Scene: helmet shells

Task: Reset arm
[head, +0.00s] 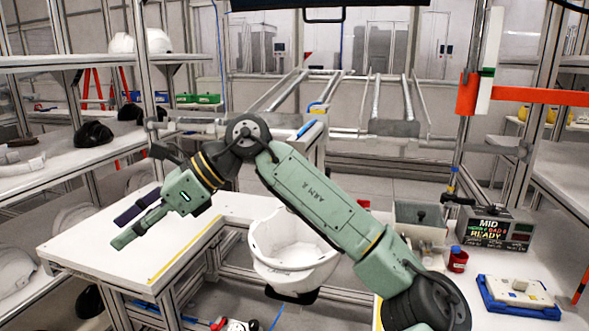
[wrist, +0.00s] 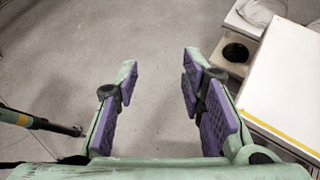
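My gripper (head: 136,220) is at the end of my green arm, reaching out to the left in the head view, above the left part of the white table. In the wrist view my gripper (wrist: 160,105) shows two fingers with purple pads, spread wide apart. Nothing is between them; only grey floor shows there.
The white table (head: 95,255) is clear at left; its edge (wrist: 280,140) is right of my fingers. A display box (head: 495,228), a red cup (head: 458,260) and a blue tray (head: 520,305) stand at right. Shelves with helmet shells (head: 140,42) line the left.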

